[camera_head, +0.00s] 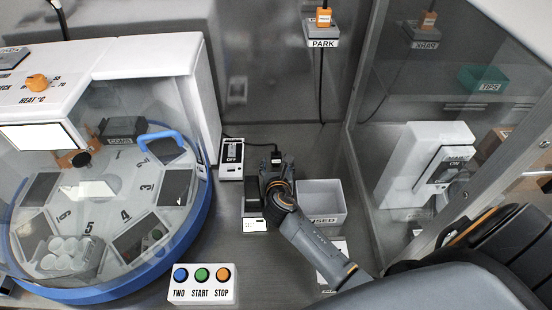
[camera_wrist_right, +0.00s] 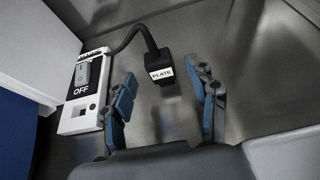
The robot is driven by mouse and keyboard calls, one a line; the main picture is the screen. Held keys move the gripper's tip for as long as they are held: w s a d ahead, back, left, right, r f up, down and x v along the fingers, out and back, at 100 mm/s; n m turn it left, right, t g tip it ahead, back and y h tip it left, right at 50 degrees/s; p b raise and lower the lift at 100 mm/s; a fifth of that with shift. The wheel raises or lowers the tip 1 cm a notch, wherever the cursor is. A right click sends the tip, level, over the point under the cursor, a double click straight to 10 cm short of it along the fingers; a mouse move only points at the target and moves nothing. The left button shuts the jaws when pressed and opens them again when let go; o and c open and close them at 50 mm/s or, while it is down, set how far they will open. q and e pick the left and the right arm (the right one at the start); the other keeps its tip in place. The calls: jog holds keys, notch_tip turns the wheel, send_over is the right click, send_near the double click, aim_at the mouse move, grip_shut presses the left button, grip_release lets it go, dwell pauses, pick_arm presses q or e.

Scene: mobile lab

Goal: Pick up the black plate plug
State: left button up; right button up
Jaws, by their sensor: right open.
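The black plate plug (camera_wrist_right: 160,68) has a white PLATE label and a black cable in the right wrist view. The cable curves from it to the white switch box (camera_wrist_right: 85,88), marked OFF. My right gripper (camera_wrist_right: 160,90) is open, with one blue-padded finger on each side of the plug in that view. I see no finger touching it. In the head view my right gripper (camera_head: 275,168) is low over the grey bench, just right of the switch box (camera_head: 231,158). The plug is hard to make out among the dark gripper parts there. My left gripper is not in view.
A pale bin marked USED (camera_head: 322,219) stands close to the right gripper. A button box (camera_head: 203,285) is at the front. The round blue-rimmed machine (camera_head: 187,240) fills the left. A PARK holder (camera_head: 322,42) hangs at the back; a glass panel (camera_head: 440,110) stands right.

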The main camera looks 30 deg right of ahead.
aim_at(276, 159)
jog(key=x, duration=0.4)
jog(key=shift+w+d+f, duration=0.15)
jog(key=shift+w, duration=0.1)
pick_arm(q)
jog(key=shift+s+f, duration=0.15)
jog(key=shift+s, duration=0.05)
pick_arm(e)
jog(key=shift+c, duration=0.2)
jog(key=shift+s, duration=0.1)
jog(key=c, duration=0.3)
grip_shut()
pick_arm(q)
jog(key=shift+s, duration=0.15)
